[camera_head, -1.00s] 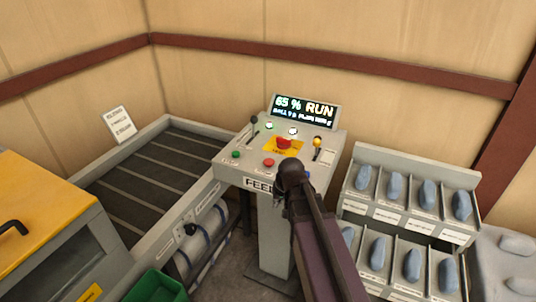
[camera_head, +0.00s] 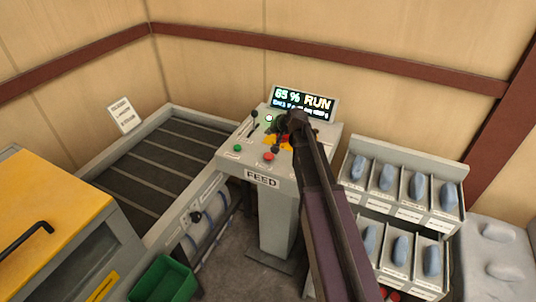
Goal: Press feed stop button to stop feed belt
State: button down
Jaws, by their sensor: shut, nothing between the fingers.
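The grey control console (camera_head: 262,180) marked FEED stands in the middle. Its sloping top bears a green button (camera_head: 237,148) at the left and a red button (camera_head: 268,157) near the front edge. A yellow plate (camera_head: 284,141) with red on it is partly hidden behind my arm. The display (camera_head: 303,102) reads 65 % RUN. My gripper (camera_head: 276,149) is shut and empty, with its dark tip above and just behind the red button in the picture. I cannot tell whether it touches the panel. The dark slatted feed belt (camera_head: 150,165) lies at the left.
A small black lever (camera_head: 254,116) stands on the console's left side. A rack of bins with grey-blue pieces (camera_head: 405,177) stands close on the right. A yellow-topped cabinet (camera_head: 50,200) and a green bin (camera_head: 162,281) are at the front left.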

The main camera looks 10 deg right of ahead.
aim_at(269, 156)
jog(key=shift+f, duration=0.15)
notch_tip(269, 156, down, 9)
jog(key=b, duration=0.8)
jog(key=shift+r+b, duration=0.2)
jog(key=shift+b, duration=0.2)
dwell(1.4)
jog(key=shift+f+b, duration=0.4)
jog(key=shift+s+f+b, duration=0.1)
jog(key=shift+f+b, duration=0.4)
jog(key=shift+b, duration=0.05)
dwell(1.1)
jog(key=shift+r, duration=0.2)
jog(key=shift+r+p, duration=0.75)
jog(key=shift+p, duration=0.25)
jog(key=shift+r+p, duration=2.45)
jog(key=shift+r, duration=0.05)
